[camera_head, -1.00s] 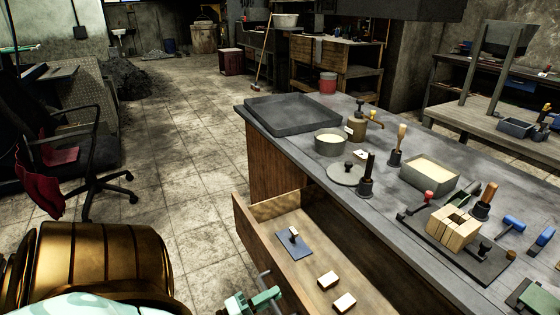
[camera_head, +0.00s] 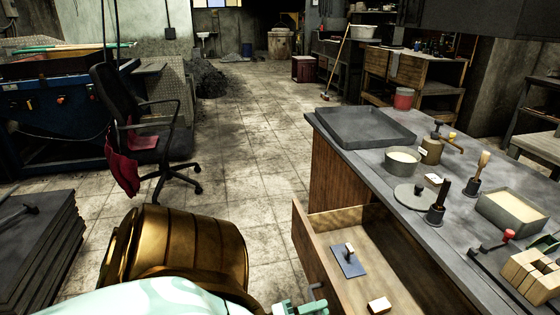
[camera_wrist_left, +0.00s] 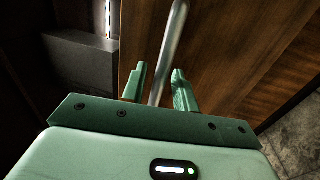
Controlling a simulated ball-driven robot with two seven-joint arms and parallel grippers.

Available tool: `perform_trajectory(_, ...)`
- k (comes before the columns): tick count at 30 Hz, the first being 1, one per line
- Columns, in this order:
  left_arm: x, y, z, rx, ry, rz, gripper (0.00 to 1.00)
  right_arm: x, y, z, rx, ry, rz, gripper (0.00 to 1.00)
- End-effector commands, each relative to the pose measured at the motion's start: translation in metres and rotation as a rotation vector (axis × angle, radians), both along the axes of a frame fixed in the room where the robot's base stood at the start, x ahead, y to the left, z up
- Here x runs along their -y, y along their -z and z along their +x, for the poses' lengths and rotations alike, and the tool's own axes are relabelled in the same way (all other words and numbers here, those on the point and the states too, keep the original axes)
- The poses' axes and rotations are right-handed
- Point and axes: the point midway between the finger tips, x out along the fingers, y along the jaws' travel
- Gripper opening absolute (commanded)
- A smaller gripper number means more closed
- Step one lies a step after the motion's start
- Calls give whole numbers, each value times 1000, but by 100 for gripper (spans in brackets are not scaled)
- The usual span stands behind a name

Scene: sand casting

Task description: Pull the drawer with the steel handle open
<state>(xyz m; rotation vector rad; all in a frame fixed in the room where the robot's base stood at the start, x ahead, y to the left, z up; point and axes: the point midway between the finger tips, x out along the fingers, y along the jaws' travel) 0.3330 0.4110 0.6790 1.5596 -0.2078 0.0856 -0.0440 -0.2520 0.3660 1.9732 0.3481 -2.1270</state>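The wooden drawer (camera_head: 302,237) stands pulled out from the bench, its inside showing in the head view. Its steel handle (camera_wrist_left: 172,40) is a straight bar in the wrist view, in front of the brown wooden drawer front (camera_wrist_left: 225,50). My green left gripper (camera_head: 300,306) is at the drawer's outer face, at the bottom edge of the head view. In the wrist view its two fingers (camera_wrist_left: 159,85) stand apart on either side of the handle, with a visible gap on the left side. The lower part of the bar is hidden by the gripper body. My right gripper is out of view.
In the drawer lie a blue-grey plate with a small handle (camera_head: 348,260) and a light block (camera_head: 379,305). The bench top (camera_head: 400,184) carries a tray (camera_head: 366,128), pots and tools. An office chair (camera_head: 150,150) stands left; the tiled floor between is clear.

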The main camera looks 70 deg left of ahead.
Motion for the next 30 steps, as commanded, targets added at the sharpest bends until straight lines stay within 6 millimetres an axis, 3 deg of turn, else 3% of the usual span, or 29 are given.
perform_trajectory(5, -2, 6, -27, -7, 0, 1, 29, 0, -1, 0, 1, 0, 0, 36)
perform_trajectory(18, -11, 28, -135, -8, 0, 1, 29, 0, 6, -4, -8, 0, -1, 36)
perform_trajectory(24, -12, 31, -156, -5, 1, 2, 29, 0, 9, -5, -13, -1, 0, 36)
perform_trajectory(30, -13, 30, -159, -2, 0, 0, 29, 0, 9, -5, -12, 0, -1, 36)
